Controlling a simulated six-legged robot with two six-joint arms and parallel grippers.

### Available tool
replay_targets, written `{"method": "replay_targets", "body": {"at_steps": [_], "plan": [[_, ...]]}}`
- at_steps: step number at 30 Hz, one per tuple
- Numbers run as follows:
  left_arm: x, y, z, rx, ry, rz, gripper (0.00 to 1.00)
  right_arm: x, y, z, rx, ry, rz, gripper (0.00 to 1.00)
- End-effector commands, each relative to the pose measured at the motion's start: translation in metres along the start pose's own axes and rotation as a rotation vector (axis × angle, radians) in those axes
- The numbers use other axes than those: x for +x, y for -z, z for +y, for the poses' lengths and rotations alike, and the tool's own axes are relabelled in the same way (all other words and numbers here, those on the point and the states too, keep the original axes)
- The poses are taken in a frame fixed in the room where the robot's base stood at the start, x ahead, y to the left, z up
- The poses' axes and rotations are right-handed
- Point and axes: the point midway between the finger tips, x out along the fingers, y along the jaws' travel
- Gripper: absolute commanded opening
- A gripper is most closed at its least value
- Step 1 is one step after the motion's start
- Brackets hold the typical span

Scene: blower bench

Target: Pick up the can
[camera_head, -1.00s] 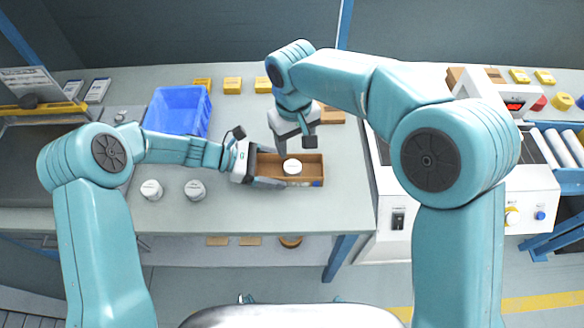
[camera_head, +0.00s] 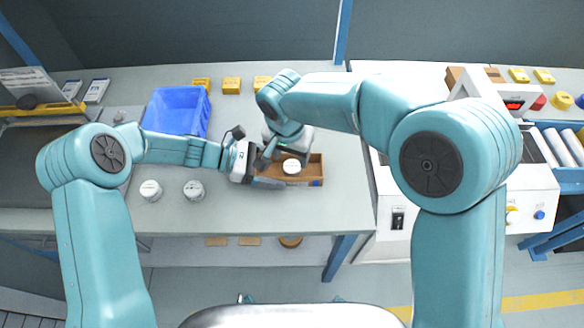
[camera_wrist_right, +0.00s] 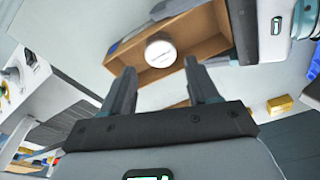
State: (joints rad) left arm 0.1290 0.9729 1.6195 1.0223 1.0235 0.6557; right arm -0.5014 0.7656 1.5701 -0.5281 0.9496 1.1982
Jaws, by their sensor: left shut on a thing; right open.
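A white can (camera_head: 291,166) stands upright inside an open brown box (camera_head: 313,180) on the bench. In the right wrist view the can (camera_wrist_right: 161,51) shows its pale lid, with the box wall (camera_wrist_right: 205,50) around it. My left gripper (camera_head: 259,166) is shut on the left end of the box. My right gripper (camera_head: 280,152) is just behind and left of the can, partly hidden by its own wrist. In the right wrist view its two fingers (camera_wrist_right: 160,75) are apart and empty, with the can beyond the gap between them.
Two more white cans (camera_head: 150,190) (camera_head: 194,190) stand on the bench left of the box. A blue bin (camera_head: 177,110) is behind them. Yellow blocks (camera_head: 231,85) line the back. A white machine (camera_head: 400,220) stands at the right.

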Motion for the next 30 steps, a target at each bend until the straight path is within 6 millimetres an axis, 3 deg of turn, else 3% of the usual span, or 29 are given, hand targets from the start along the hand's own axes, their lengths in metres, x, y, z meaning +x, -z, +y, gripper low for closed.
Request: {"method": "replay_targets", "body": {"at_steps": [10, 19, 20, 23, 24, 26, 30], "plan": [[0.000, 0.000, 0.000, 0.000, 0.000, 0.000, 0.49, 0.048, 0.002, 0.000, -0.001, -0.001, -0.002, 0.59], [0.000, 0.000, 0.000, 0.000, 0.000, 0.000, 0.49, 0.054, 0.002, -0.001, -0.001, 0.002, 0.000, 0.59], [0.000, 0.000, 0.000, 0.000, 0.000, 0.000, 0.49, 0.054, 0.002, -0.001, -0.001, 0.002, 0.000, 0.53], [0.000, 0.000, 0.000, 0.000, 0.000, 0.000, 0.49, 0.054, 0.002, -0.001, -0.001, 0.001, 0.000, 0.20], [0.000, 0.000, 0.000, 0.000, 0.000, 0.000, 0.49, 0.054, 0.002, -0.001, -0.001, 0.001, 0.000, 0.16], [0.000, 0.000, 0.000, 0.000, 0.000, 0.000, 0.49, 0.054, 0.002, -0.001, -0.001, 0.002, 0.000, 0.11], [0.000, 0.000, 0.000, 0.000, 0.000, 0.000, 0.49, 0.054, 0.002, -0.001, -0.001, 0.002, 0.000, 0.11]]}}
